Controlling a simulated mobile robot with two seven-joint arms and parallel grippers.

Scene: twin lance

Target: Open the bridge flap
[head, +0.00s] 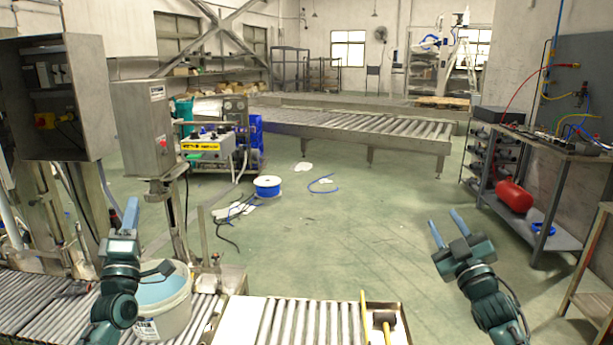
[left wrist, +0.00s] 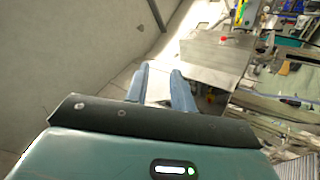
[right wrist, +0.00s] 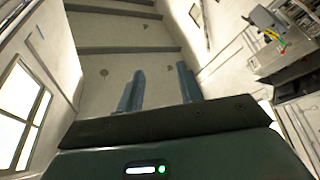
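A roller conveyor section (head: 310,322) with a pale flat plate (head: 245,318) at its left lies at the bottom of the head view; it may be the bridge flap, but I cannot tell for sure. Yellow bars (head: 364,318) stand at its right end. My left gripper (head: 131,208) is raised above the left conveyor, fingers up, empty; its fingers are apart in the left wrist view (left wrist: 160,76). My right gripper (head: 445,217) is raised over open floor right of the rollers, empty, fingers apart in the right wrist view (right wrist: 160,76).
A white bucket (head: 162,312) stands on the left rollers beside my left arm. Control boxes (head: 142,125) stand behind it. A blue cable spool (head: 267,187) lies on the floor. A metal bench (head: 560,150) with a red tank (head: 514,196) stands at right. The middle floor is mostly clear.

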